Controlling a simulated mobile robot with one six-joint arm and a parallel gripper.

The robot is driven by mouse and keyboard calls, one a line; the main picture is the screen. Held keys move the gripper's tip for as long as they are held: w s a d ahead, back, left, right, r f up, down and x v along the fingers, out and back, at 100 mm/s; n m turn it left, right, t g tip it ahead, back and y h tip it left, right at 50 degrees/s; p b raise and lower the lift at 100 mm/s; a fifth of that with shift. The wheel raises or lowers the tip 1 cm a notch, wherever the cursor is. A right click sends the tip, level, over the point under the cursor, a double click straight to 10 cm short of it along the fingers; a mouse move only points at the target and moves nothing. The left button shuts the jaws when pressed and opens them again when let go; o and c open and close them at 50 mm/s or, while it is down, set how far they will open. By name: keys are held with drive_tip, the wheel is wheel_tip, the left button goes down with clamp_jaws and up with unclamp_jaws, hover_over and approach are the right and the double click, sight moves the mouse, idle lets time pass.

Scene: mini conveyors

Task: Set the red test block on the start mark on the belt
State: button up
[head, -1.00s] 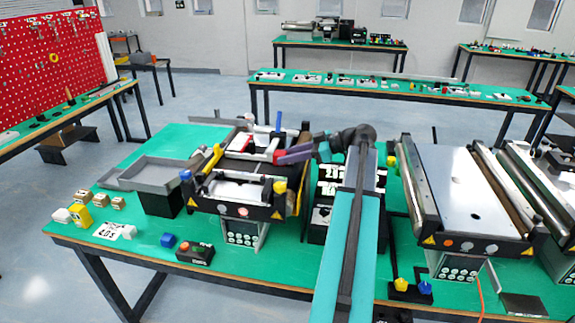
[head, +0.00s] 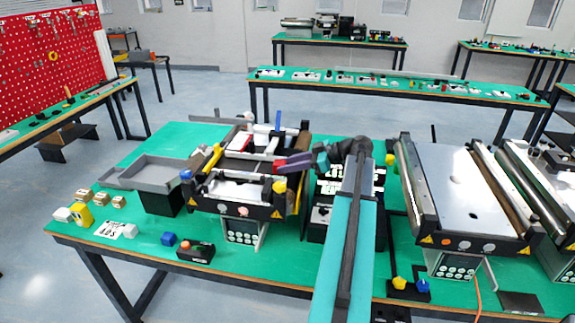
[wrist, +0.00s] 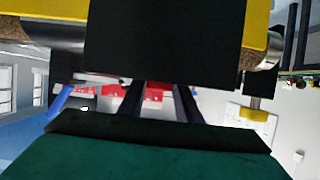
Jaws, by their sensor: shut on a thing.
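My gripper (head: 285,163) is over the right part of the small conveyor (head: 237,208) with the black frame, in the head view. It is shut on the red test block (head: 279,166), of which only a small red patch shows at the jaw tips. In the wrist view, red (wrist: 153,93) shows between the two dark fingers (wrist: 160,103). The block is low over the conveyor; I cannot tell whether it touches the belt. The start mark cannot be made out.
Yellow and blue caps (head: 279,187) and an upright blue post (head: 278,120) stand around the conveyor. A grey tray (head: 158,170) is at its left. Several small blocks and a control box (head: 196,251) lie front left. A larger conveyor (head: 465,190) stands to the right.

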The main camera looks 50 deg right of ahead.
drive_tip(key=o, duration=1.2)
drive_tip(key=shift+c, duration=0.2)
drive_tip(key=b+v, duration=0.4)
drive_tip(key=v, duration=0.8)
drive_tip(key=shift+b, duration=0.3)
drive_tip(key=shift+r, duration=0.2)
